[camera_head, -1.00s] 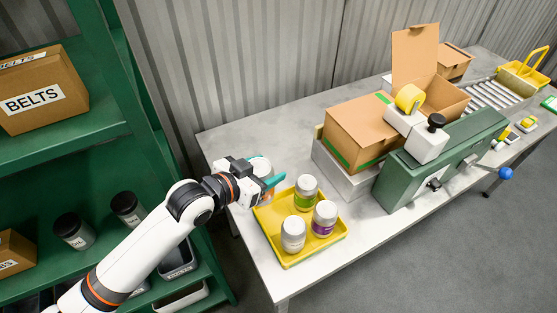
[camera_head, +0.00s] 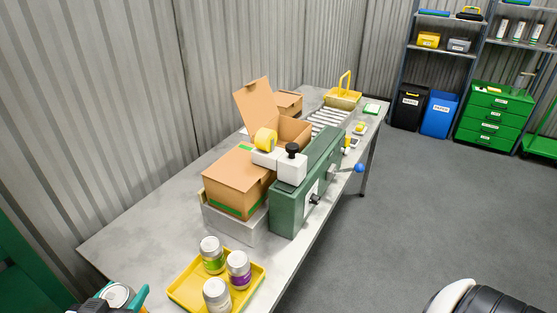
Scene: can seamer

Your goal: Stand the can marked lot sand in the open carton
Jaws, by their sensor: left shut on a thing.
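My left gripper (camera_head: 124,301) is at the bottom left edge, partly cut off. It is shut on a can (camera_head: 115,294) with a pale lid; its label is not readable, so I cannot tell its lot. The open carton (camera_head: 293,131) is brown, with its flap standing up, behind the tape head on the bench. Three more pale-lidded cans stand in the yellow tray (camera_head: 185,299): a green-labelled can (camera_head: 211,255), a purple-labelled can (camera_head: 239,270) and a can with a pale side (camera_head: 216,295).
A closed carton (camera_head: 236,182) sits on a grey block beside the green machine (camera_head: 304,190), between tray and open carton. A roller track (camera_head: 326,121) and yellow basket (camera_head: 343,98) lie beyond. The bench's left part (camera_head: 140,230) is bare.

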